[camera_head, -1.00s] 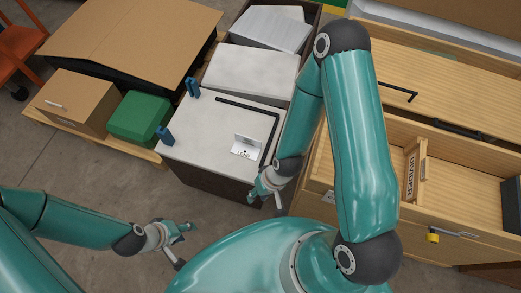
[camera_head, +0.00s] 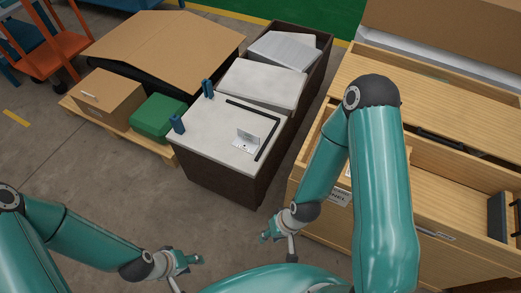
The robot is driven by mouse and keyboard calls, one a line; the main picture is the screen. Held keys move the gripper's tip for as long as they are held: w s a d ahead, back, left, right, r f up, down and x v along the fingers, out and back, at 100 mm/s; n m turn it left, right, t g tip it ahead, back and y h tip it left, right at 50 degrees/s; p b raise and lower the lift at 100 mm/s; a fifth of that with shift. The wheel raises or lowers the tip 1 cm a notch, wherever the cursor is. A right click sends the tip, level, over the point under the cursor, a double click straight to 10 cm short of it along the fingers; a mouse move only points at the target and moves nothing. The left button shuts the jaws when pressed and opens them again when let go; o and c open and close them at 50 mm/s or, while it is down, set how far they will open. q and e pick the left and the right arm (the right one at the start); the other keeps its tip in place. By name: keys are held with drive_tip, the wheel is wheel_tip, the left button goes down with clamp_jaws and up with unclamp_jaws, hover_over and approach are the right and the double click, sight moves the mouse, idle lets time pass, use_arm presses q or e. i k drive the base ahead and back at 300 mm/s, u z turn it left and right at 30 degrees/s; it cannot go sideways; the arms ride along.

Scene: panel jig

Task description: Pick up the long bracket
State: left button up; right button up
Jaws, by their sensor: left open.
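A small silver angle bracket (camera_head: 246,140), likely the long bracket, sits on the pale top panel (camera_head: 205,135) of a dark brown box, with one flange upright. Its marking is too small to read for sure. My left gripper (camera_head: 188,272) is open and empty, low over the floor at bottom left, well apart from the bracket. My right gripper (camera_head: 278,242) appears open and empty, over the floor in front of the box, below and right of the bracket and not touching it.
A black L-shaped strip (camera_head: 268,141) runs along the panel's back and right edges. A wooden drawer cabinet (camera_head: 450,205) is at right. A green box (camera_head: 158,115) and cartons sit on a pallet at left.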

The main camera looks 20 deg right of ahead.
sight(245, 141)
drive_tip(key=u, duration=0.15)
drive_tip(key=i, duration=0.9)
drive_tip(key=z, duration=0.05)
